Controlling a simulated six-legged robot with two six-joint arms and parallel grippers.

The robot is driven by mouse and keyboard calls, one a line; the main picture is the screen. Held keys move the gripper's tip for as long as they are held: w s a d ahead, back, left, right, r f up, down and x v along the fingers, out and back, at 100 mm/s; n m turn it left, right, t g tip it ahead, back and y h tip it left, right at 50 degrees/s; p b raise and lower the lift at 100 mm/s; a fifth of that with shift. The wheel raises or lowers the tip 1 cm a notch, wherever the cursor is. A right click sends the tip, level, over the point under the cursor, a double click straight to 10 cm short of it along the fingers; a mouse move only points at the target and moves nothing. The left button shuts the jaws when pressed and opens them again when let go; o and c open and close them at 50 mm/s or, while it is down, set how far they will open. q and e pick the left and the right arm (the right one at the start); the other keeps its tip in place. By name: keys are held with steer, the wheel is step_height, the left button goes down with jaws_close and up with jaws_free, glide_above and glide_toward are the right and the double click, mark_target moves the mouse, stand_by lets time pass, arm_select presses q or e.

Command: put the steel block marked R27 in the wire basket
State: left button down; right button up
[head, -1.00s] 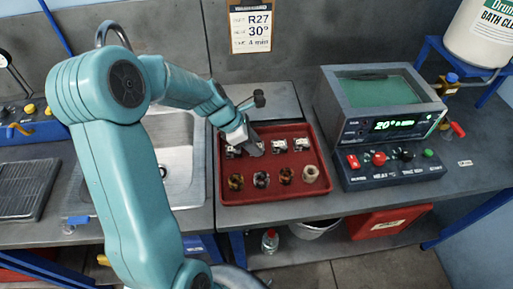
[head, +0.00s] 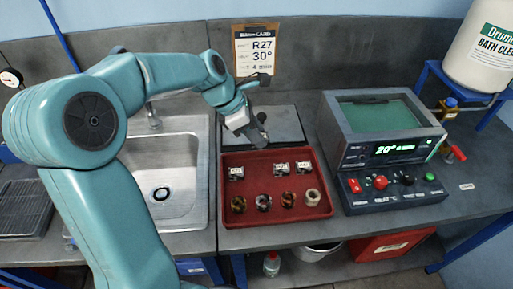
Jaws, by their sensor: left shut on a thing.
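My left gripper (head: 258,133) is shut above the back edge of a red tray (head: 275,212). What it grips is mostly hidden; it looks like a small steel block, and I cannot read a mark on it. Three small steel blocks with white labels stand in the tray's back row: one at the left (head: 236,173), one right of the middle (head: 282,168) and one at the right (head: 304,167). Their marks are too small to read. A gap lies between the left block and the middle one. I cannot make out a wire basket. My right gripper is not in view.
Several ring-shaped pieces (head: 288,200) fill the tray's front row. A bath unit (head: 375,130) with a green display stands to the right, a sink (head: 165,185) to the left. A dark ribbed rack (head: 25,205) lies far left.

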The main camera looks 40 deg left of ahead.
arm_select(q)
step_height(320, 180, up, 6)
steer(key=shift+r, duration=0.25)
steer(key=shift+s, duration=0.1)
steer(key=shift+r, duration=0.1)
